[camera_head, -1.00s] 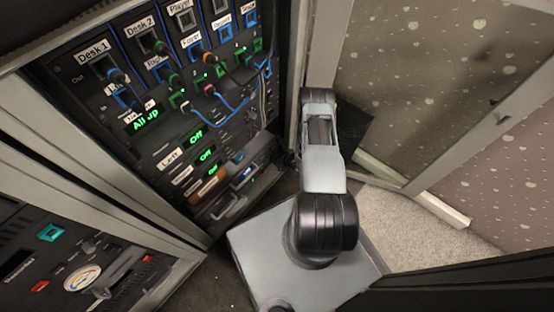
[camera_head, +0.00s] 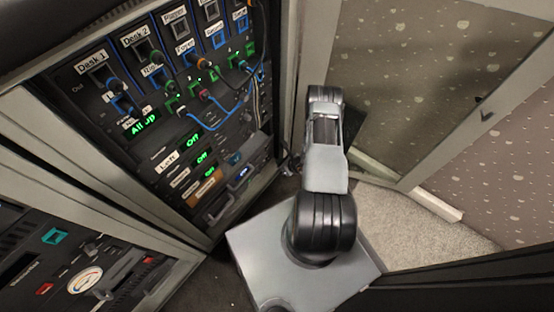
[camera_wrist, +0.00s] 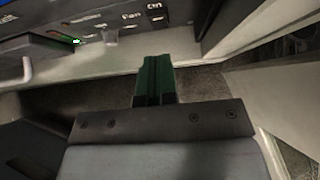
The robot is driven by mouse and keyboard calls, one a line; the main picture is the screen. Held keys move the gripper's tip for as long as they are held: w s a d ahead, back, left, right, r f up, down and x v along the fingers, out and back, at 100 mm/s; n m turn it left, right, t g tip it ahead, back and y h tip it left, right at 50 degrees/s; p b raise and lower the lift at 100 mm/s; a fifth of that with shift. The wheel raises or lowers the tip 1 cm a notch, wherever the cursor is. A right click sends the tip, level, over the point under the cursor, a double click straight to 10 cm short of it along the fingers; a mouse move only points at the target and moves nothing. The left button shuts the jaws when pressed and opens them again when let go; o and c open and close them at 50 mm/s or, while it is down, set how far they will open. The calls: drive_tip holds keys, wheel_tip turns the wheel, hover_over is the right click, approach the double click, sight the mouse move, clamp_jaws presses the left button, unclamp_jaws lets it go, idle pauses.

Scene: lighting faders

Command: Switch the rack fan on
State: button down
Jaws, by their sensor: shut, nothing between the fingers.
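In the wrist view, my gripper (camera_wrist: 156,64) shows two dark green fingers closed together and empty. Its tips point at the low edge of a dark panel, apart from the controls as far as I can see. A small label that seems to read "Fan" (camera_wrist: 131,16) is on that panel above the fingertips, in a row with other labels and small pale controls. I cannot tell which position the fan control is in. In the head view, the equipment rack (camera_head: 180,110) stands at left; my arm hides my gripper there.
A drawer-like unit with a pale handle (camera_wrist: 27,70) juts out at left in the wrist view. Blue patch cables (camera_head: 225,112) hang across the rack. A second cabinet with a round meter (camera_head: 85,282) is at lower left. A grey-framed door (camera_head: 420,90) stands at right.

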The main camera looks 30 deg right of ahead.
drive_tip(key=w+r+p+v, duration=0.1)
drive_tip(key=p+v, duration=0.2)
drive_tip(key=v, duration=0.5)
drive_tip(key=shift+r, duration=0.45)
drive_tip(key=shift+s, duration=0.1)
